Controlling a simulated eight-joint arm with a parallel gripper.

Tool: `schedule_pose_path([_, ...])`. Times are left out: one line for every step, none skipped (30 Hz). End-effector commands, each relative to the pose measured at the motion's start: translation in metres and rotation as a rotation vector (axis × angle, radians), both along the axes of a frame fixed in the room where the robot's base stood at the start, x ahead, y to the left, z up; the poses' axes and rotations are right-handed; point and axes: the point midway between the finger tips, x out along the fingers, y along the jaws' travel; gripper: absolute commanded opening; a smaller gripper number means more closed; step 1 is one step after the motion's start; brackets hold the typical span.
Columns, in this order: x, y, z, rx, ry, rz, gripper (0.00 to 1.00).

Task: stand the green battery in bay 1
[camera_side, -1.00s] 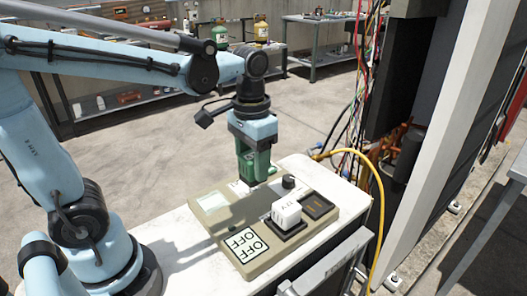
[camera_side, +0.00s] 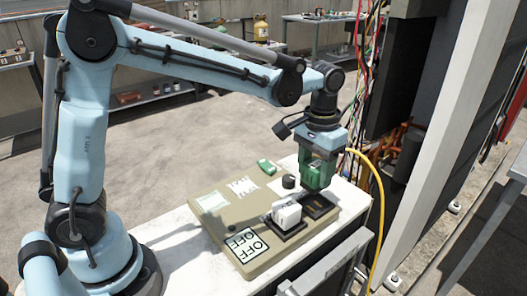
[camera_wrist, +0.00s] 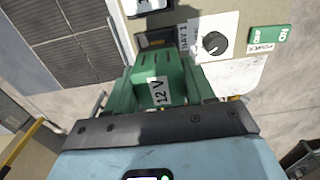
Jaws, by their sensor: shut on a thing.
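The green battery (camera_side: 318,177) is held in my gripper (camera_side: 320,160) above the right end of the panel. In the wrist view the battery (camera_wrist: 150,65) shows a "12 V" label, and my gripper's jaws (camera_wrist: 158,98) are shut on it. Below it in the side view is an empty dark bay (camera_side: 320,207), which seems to be apart from the battery's underside.
A white battery (camera_side: 287,212) stands in the neighbouring dark bay. A yellow hose (camera_side: 378,190) curves close by on the right.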

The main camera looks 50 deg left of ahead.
Motion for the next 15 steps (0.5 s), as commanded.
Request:
schedule_pose_path([0.004,-0.002,-0.003,0.0,0.0,0.0,0.14])
schedule_pose_path([0.006,-0.003,-0.004,0.0,0.0,0.0,0.14])
schedule_pose_path([0.008,-0.004,-0.006,0.0,0.0,0.0,0.14])
schedule_pose_path([0.009,-0.004,-0.007,0.0,0.0,0.0,0.14])
schedule_pose_path([0.009,-0.004,-0.008,0.0,0.0,0.0,0.14])
schedule_pose_path([0.01,-0.005,-0.009,0.0,0.0,0.0,0.14])
schedule_pose_path([0.01,-0.005,-0.011,0.0,0.0,0.0,0.14])
schedule_pose_path([0.01,-0.005,-0.012,0.0,0.0,0.0,0.14])
schedule_pose_path([0.01,-0.005,-0.014,0.0,0.0,0.0,0.14])
schedule_pose_path([0.01,-0.005,-0.016,0.0,0.0,0.0,0.14])
schedule_pose_path([0.01,-0.005,-0.018,0.0,0.0,0.0,0.14])
schedule_pose_path([0.01,-0.005,-0.021,0.0,0.0,0.0,0.14])
schedule_pose_path([0.01,-0.005,-0.023,0.0,0.0,0.0,0.14])
schedule_pose_path([0.01,-0.005,-0.025,0.0,0.0,0.0,0.14])
schedule_pose_path([0.01,-0.005,-0.028,0.0,0.0,0.0,0.14])
